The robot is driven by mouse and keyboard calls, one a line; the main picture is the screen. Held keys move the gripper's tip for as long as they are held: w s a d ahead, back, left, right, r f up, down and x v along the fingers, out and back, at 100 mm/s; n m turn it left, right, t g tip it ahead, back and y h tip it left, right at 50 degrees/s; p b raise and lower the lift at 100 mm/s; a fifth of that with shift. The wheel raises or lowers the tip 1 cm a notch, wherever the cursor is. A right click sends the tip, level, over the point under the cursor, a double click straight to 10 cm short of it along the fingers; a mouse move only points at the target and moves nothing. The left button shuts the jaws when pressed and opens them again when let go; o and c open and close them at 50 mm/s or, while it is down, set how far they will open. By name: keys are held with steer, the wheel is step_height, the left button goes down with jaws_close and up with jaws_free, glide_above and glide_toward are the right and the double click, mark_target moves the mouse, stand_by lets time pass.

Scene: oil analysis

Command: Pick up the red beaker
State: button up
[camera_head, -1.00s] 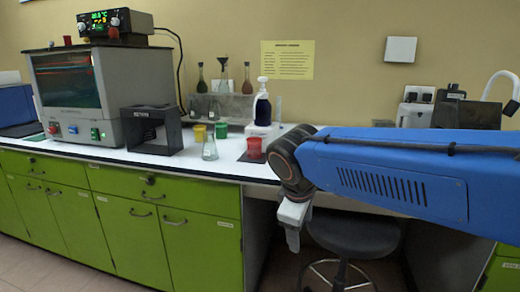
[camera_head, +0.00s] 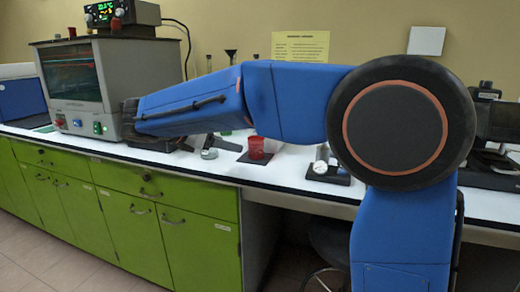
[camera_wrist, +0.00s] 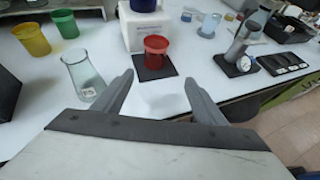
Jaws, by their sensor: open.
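The red beaker (camera_head: 256,148) stands upright on a dark square mat (camera_head: 245,160) on the white bench, right of the large grey machine. In the wrist view the red beaker (camera_wrist: 157,50) is straight ahead, beyond the fingertips and roughly between them, slightly to the left. The dark mat (camera_wrist: 153,73) shows under it there. My gripper (camera_wrist: 159,87) is open and empty, its two grey fingers apart with bare bench between them. It does not touch the beaker.
In the wrist view a clear flask (camera_wrist: 83,75) stands close to the left finger, with a green beaker (camera_wrist: 65,24) and a yellow beaker (camera_wrist: 32,39) farther left. A white block (camera_wrist: 143,28) is behind the red beaker. A gauge device (camera_wrist: 240,52) stands right.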

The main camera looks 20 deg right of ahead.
mark_target(252, 150)
steer(key=x, duration=0.6)
steer(key=w+x, duration=0.1)
steer(key=x, duration=0.4)
steer(key=shift+w+d, duration=0.1)
steer(key=shift+d, duration=0.05)
steer(key=shift+w+x, duration=0.2)
steer(key=shift+x, duration=1.1)
steer(key=shift+w+x, duration=0.15)
steer(key=shift+x, duration=1.2)
steer(key=shift+r, duration=0.2)
steer(key=c, duration=1.3)
steer(key=shift+o, duration=0.2)
steer(key=shift+r, duration=0.2)
step_height(252, 150, up, 9)
